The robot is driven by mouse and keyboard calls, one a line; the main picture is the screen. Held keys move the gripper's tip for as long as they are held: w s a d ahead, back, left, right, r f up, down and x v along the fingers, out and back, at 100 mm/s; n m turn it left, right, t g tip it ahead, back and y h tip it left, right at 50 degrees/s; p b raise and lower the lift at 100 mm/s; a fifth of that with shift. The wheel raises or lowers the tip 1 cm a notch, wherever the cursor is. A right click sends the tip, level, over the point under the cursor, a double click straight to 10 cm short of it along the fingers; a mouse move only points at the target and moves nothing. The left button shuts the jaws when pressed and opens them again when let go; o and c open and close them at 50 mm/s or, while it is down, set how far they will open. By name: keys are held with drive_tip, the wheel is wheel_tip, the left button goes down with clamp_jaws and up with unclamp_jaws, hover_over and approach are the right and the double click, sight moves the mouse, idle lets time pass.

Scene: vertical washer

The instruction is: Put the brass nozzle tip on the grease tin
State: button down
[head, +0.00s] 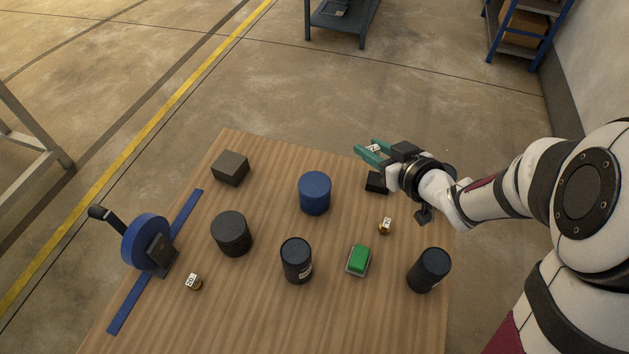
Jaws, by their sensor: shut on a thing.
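My gripper (371,153), with teal fingers, is at the table's far right edge, raised above it. It is shut on a small piece with a white label (373,148), mostly hidden by the fingers; it resembles the two brass nozzle tips on the table. One labelled brass tip (385,227) stands right of centre, another (194,283) at the front left. I cannot tell for sure which container is the grease tin. A blue round tin (314,191) stands at the middle back, left of and below my gripper in the picture. A dark grey round tin (231,233) stands left of centre.
Two black cylinders (296,261) (429,270) stand near the front. A green block (358,260) sits between them. A dark box (231,167) is at the back left. A blue wheel with a crank (147,242) and a blue strip (125,303) are at the left. A black block (377,183) lies beneath my gripper.

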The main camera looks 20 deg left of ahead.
hover_over(315, 183)
wheel_tip(315, 183, down, 7)
drive_tip(key=shift+d+r, duration=0.1)
drive_tip(key=shift+d, duration=0.05)
wheel_tip(315, 183, down, 4)
drive_tip(key=shift+f, duration=0.15)
drive_tip(key=shift+f, duration=0.1)
drive_tip(key=c, duration=0.6)
unclamp_jaws()
drive_tip(key=shift+o, duration=0.2)
